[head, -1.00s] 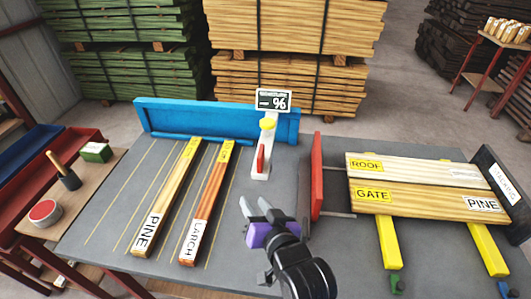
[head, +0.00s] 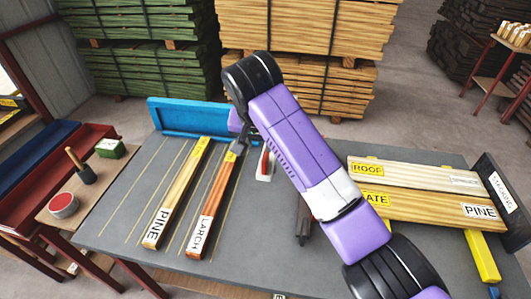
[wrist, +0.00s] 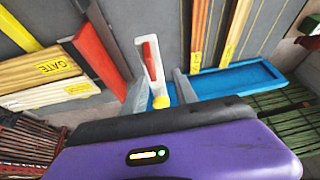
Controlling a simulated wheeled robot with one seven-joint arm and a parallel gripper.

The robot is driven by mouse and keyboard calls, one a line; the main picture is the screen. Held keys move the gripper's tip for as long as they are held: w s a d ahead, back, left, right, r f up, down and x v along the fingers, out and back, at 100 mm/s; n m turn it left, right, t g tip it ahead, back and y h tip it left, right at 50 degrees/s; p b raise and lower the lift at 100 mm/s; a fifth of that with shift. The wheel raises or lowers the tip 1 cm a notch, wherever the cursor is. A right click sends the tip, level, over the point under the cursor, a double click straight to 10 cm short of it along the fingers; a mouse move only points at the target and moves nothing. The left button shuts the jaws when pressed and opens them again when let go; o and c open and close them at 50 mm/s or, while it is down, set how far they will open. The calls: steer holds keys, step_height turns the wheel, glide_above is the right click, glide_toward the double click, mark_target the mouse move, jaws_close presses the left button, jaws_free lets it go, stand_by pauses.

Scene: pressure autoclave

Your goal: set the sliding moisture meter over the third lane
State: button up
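The moisture meter is a white arm with a red handle (head: 264,163). It stands at the blue rail (head: 188,118), right of the LARCH board (head: 213,208); my arm hides its upper part and display in the head view. The wrist view shows the meter's white body (wrist: 147,50) and yellow knob (wrist: 161,102). My gripper (wrist: 162,78) is open, with one finger on each side of the meter; I cannot tell whether either touches it. The PINE board (head: 177,190) lies left of LARCH. Thin yellow lines mark the lanes on the grey table (head: 128,215).
A red upright plate (wrist: 99,52) stands beside the meter on its other side from the boards. ROOF (head: 412,174) and GATE (head: 420,205) labelled boards lie at right. A side table (head: 72,211) at left holds a brush, red tin and green box.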

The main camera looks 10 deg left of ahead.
mark_target(265, 154)
steer(key=shift+s+d+r+g+h, duration=0.15)
steer(key=shift+d+r+g+h, duration=0.2)
steer(key=shift+d, duration=0.2)
steer(key=shift+p+x, duration=0.7)
steer(key=shift+x, duration=3.2)
jaws_close()
